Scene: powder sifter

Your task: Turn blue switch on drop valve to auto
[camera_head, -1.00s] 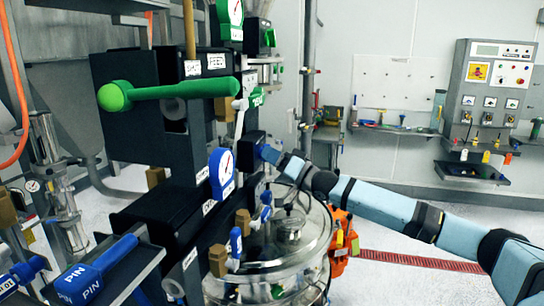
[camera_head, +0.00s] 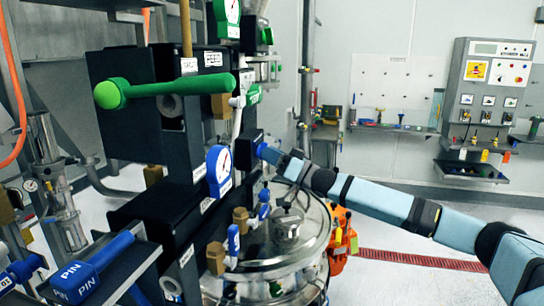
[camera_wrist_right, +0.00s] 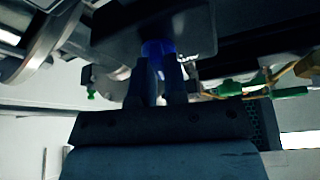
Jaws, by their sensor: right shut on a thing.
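The blue switch (camera_wrist_right: 158,50) shows in the right wrist view, on the underside or face of a dark box (camera_wrist_right: 165,28). My right gripper (camera_wrist_right: 160,75) is shut on it, one finger on each side. In the head view my right arm comes in from the right, and its gripper (camera_head: 268,153) meets a small dark box (camera_head: 250,145) on the machine. A bit of blue shows there at the fingertips. The switch's markings and exact angle cannot be read. My left gripper is not in view.
A big green-knobbed lever (camera_head: 165,90) and a blue gauge (camera_head: 219,172) stand left of my right gripper. A glass-lidded steel vessel (camera_head: 285,245) lies below it. A blue PIN handle (camera_head: 90,270) is at the lower left. Open floor lies to the right.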

